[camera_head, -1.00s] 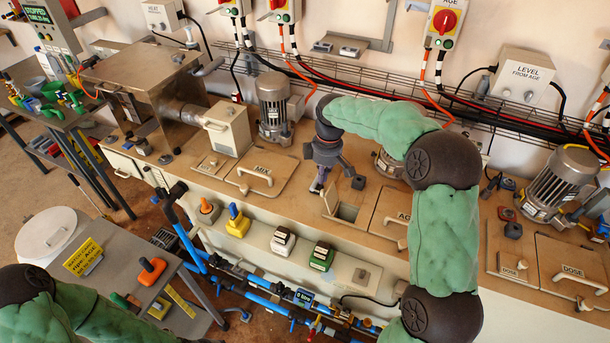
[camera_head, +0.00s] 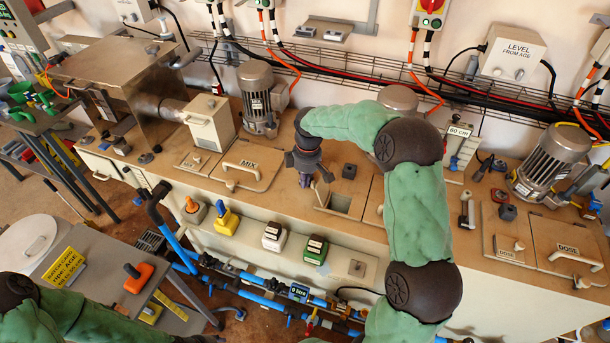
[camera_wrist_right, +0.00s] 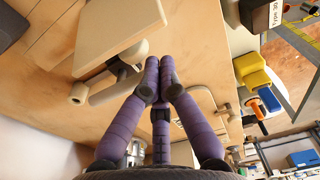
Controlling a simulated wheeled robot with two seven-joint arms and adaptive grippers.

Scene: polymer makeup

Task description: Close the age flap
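The age flap (camera_wrist_right: 118,38) is a beige plate with a bar handle (camera_wrist_right: 118,82). It appears to stand raised, with its handle side facing my right gripper. The square opening (camera_head: 340,203) beside it shows uncovered in the bench top in the head view. My right gripper (camera_head: 306,181) points down just left of this opening. In the right wrist view its purple fingers (camera_wrist_right: 159,65) are close together beside the handle, with nothing visible between them. Whether they touch the flap is unclear. My left arm shows at the lower left; its gripper is out of view.
The closed mix lid (camera_head: 247,165) lies left of my right gripper. Yellow (camera_head: 228,220), white (camera_head: 275,237) and green (camera_head: 315,249) blocks line the front ledge. My right forearm hides part of the bench.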

